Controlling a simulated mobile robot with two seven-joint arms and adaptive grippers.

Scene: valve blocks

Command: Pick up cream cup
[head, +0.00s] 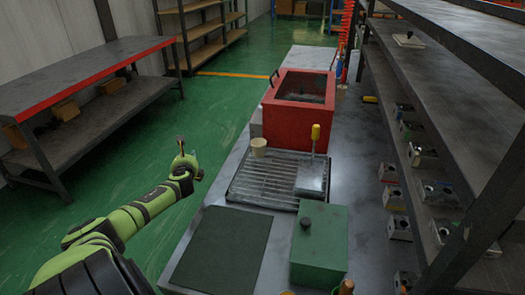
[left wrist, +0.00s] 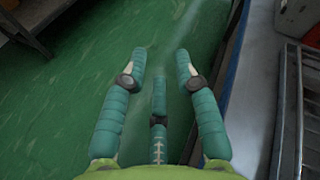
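My left gripper (head: 181,148) is over the green floor, to the left of the bench and apart from the cup. In the left wrist view its fingers (left wrist: 160,62) are spread open with nothing between them. The cup does not show in that view. My right gripper is not in view.
A yellow-handled tool (head: 313,160) stands on the rack's right side. A green box (head: 319,245) and dark mat (head: 222,248) are nearer.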

